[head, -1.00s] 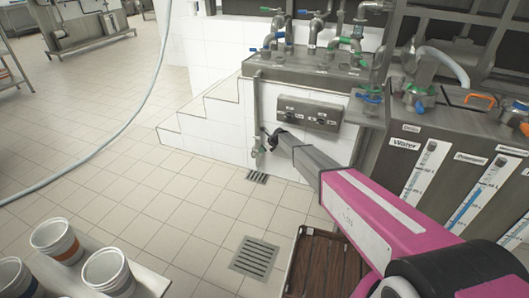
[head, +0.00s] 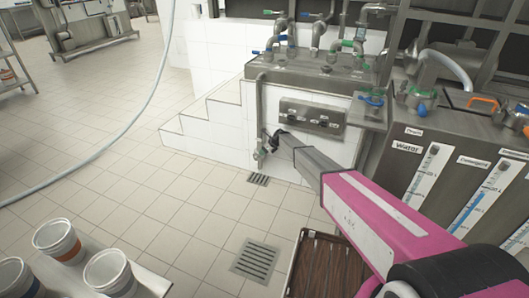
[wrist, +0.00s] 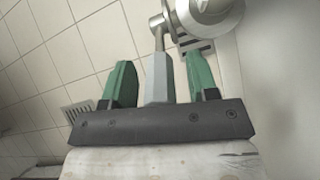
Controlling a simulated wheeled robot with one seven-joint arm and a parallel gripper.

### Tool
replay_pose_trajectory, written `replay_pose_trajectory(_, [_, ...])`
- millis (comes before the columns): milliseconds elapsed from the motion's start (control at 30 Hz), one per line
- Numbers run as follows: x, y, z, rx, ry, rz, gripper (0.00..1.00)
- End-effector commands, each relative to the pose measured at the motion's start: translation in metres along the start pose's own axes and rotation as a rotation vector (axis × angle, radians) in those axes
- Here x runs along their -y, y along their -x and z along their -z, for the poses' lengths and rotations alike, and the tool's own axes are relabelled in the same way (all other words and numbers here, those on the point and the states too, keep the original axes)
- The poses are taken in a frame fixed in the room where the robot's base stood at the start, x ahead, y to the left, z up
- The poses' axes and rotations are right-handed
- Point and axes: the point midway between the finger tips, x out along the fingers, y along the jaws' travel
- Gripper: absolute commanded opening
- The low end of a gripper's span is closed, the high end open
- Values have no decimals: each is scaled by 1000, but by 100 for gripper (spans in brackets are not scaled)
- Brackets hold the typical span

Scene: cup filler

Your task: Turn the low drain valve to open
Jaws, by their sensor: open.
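The low drain valve (head: 260,155) sits on a thin vertical pipe at the left front corner of the white tiled block, just above the floor. In the wrist view its round metal body (wrist: 208,12) is at the top right. Its grey lever (wrist: 159,78) points down toward the palm. My gripper (wrist: 158,62) is open, with one green finger on each side of the lever and a visible gap on both sides. In the head view my gripper (head: 275,142) is beside the valve, to its right; its fingers are small and dark there.
A floor drain (head: 258,179) lies below the valve. A control panel (head: 311,117) is on the tiled wall above my arm. Tanks with gauges (head: 455,170) stand at right. White buckets (head: 58,241) stand at lower left. The tiled floor left of the valve is clear.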

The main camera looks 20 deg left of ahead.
Motion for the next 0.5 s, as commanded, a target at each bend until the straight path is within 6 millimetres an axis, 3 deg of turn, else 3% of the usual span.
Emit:
replay_pose_trajectory(167, [-1, 15, 1, 0, 0, 1, 54])
replay_pose_trajectory(367, [-2, 54, 0, 1, 0, 2, 54])
replay_pose_trajectory(500, [4, 71, 26, 0, -2, 2, 54])
